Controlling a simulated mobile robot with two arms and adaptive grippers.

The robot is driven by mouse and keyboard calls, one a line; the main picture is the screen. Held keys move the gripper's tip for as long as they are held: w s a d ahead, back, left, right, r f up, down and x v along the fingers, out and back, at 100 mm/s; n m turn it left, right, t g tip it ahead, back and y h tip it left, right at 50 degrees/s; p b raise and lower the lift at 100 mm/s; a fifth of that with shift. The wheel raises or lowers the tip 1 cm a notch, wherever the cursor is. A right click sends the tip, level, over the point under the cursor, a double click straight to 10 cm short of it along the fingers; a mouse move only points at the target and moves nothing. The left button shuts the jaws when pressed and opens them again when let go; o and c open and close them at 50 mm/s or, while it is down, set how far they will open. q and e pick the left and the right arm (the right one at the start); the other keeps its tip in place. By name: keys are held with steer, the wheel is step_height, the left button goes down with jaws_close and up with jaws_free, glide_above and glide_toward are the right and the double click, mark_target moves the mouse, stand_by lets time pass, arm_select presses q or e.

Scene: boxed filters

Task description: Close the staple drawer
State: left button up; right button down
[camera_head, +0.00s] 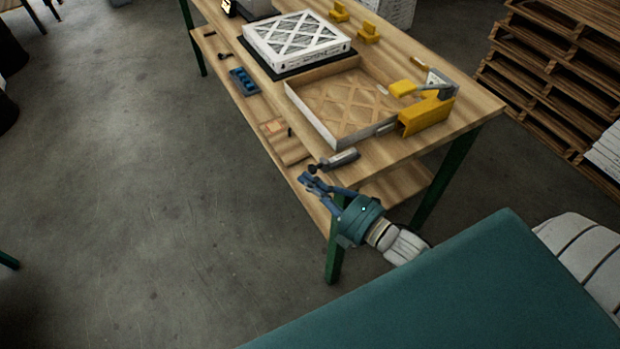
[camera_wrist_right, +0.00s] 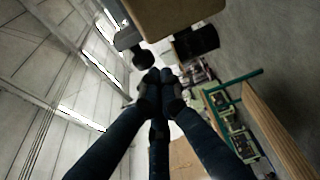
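A grey and black stapler-like tool (camera_head: 340,160) lies at the near corner of the bench, with a small dark knob at its left end. My right gripper (camera_head: 308,181) is just below and left of that knob, and I cannot tell if they touch. In the right wrist view the fingertips (camera_wrist_right: 159,76) are drawn together with nothing visible between them. A dark rounded part (camera_wrist_right: 142,58) shows just beyond them, below a brown block. I cannot clearly make out a staple drawer. My left gripper is not in view.
The wooden bench (camera_head: 470,115) holds an open shallow box (camera_head: 312,122), a white framed filter (camera_head: 297,38) and a yellow tape dispenser (camera_head: 427,113). Pallets (camera_head: 545,95) stand at right. The left floor is mostly clear.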

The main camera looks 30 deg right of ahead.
stand_by(0.3)
steer(key=d, duration=0.5)
steer(key=shift+w, duration=0.25)
steer(key=shift+a, duration=0.15)
